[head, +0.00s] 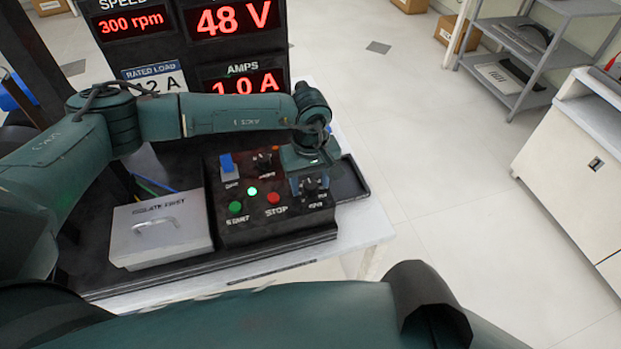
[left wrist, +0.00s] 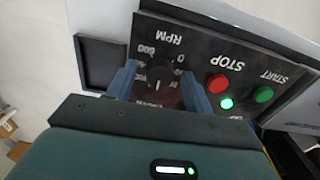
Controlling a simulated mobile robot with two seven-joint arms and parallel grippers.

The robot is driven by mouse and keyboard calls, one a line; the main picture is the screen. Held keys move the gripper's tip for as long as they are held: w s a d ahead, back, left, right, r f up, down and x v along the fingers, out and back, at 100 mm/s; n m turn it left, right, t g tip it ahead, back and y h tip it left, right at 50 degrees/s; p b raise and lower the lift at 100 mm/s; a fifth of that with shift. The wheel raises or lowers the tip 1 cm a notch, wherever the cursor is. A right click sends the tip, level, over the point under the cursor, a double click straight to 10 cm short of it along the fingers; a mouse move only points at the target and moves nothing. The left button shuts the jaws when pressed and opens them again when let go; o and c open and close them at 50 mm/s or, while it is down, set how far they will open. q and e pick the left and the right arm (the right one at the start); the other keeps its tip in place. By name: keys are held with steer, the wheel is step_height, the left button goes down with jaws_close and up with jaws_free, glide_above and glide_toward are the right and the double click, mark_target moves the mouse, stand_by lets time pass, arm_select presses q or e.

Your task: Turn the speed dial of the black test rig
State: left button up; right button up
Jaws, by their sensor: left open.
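The black test rig's control box (head: 235,232) stands on the bench. Its speed dial (head: 310,184) is a black knob at the box's right end; in the left wrist view the dial (left wrist: 158,84) shows a white pointer mark and an RPM scale. My left gripper (head: 309,181) is over the dial. In the left wrist view its two blue fingers (left wrist: 159,76) stand open on either side of the knob, with a visible gap on each side. The speed display (head: 132,22) reads 300 rpm. My right gripper is not in view.
Next to the dial are a red STOP button (head: 273,198), a green START button (head: 235,207), a lit green lamp (head: 252,191) and a blue switch (head: 227,163). A grey lidded box marked ISOLATE FIRST (head: 160,232) stands left. A black tray (head: 352,182) lies right.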

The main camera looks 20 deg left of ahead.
arm_select(q)
steer(key=shift+c, duration=0.2)
steer(key=c, duration=0.9)
steer(key=shift+c, duration=0.2)
steer(key=shift+n, duration=0.3)
